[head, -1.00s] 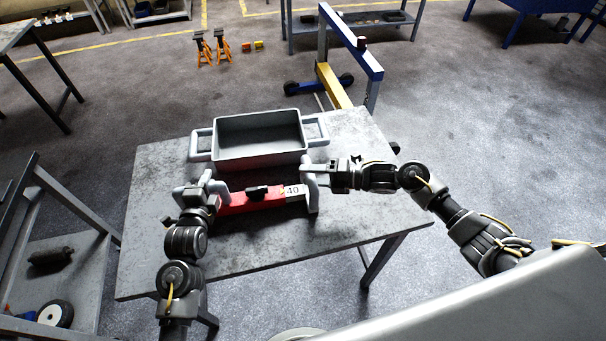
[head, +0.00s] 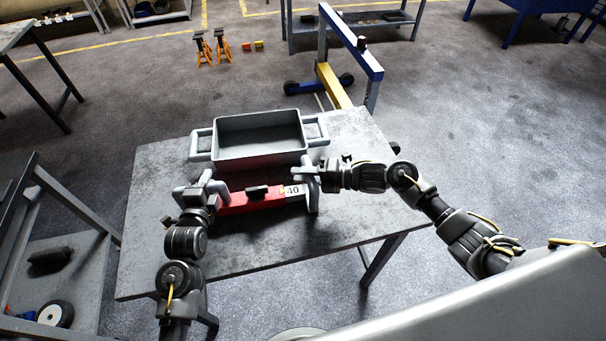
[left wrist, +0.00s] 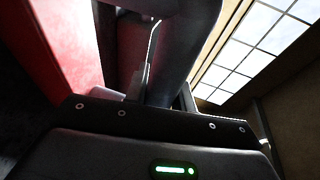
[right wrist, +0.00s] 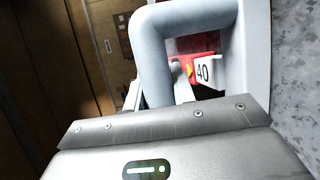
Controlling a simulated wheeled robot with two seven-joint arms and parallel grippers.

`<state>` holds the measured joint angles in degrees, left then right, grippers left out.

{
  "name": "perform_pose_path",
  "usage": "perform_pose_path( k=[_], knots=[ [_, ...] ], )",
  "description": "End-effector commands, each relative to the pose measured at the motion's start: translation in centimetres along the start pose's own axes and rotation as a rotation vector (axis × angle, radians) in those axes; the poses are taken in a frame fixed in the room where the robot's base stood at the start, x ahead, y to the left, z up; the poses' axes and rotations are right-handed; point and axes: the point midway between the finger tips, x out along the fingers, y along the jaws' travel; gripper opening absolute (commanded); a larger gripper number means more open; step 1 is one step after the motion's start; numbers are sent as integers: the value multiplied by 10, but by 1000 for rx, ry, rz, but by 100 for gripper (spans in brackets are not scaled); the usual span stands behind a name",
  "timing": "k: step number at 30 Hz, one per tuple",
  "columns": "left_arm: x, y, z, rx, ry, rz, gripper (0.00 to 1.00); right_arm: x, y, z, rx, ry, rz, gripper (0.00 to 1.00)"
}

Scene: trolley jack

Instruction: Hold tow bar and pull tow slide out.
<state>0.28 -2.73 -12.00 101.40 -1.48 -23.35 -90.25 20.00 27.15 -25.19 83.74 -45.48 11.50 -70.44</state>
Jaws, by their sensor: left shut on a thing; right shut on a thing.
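The red tow bar (head: 238,203) lies on the grey table, and its red side also fills the upper left of the left wrist view (left wrist: 65,45). The pale tow slide (head: 292,190), marked 40, shows at the bar's right end; the mark also shows in the right wrist view (right wrist: 203,72). My left gripper (head: 212,188) is shut on the grey handle (left wrist: 188,45) at the bar's left end. My right gripper (head: 309,172) is shut on the grey looped handle (right wrist: 160,50) at the slide's right end. The fingertips are partly hidden.
A grey tray (head: 258,155) with side handles stands behind the bar. The table (head: 345,215) is bare to the right of the slide and in front of the bar. A blue and yellow hoist (head: 350,45) stands behind the table.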

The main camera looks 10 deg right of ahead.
Motion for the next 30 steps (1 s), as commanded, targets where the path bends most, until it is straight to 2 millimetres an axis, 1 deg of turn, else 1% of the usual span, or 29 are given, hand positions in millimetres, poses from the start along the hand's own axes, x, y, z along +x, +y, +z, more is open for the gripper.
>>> perform_pose_path(
  k=[3,5,8,12,15,18,21,29,30],
  knots=[
    [0,1,0,0,-1,3,0,-1,0,0,0,0,0,0],
    [0,1,0,0,-1,3,0,-5,-2,2,0,-1,-2,0],
    [0,1,1,0,-1,3,0,-24,-7,11,-1,-4,-6,0],
    [0,1,2,0,-3,3,0,-57,-14,24,-2,-4,-7,0],
    [0,1,2,0,-4,3,0,-76,-18,32,-1,-5,-8,0],
    [0,2,2,-1,-5,3,0,-88,-20,37,-1,-4,-6,0],
    [0,1,3,-1,-6,3,0,-93,-21,39,0,-4,-4,0],
    [0,1,4,-1,-8,3,0,-92,-21,39,0,-5,-3,0],
    [0,1,4,-1,-8,3,0,-92,-21,39,0,-5,-3,29]
  ],
)
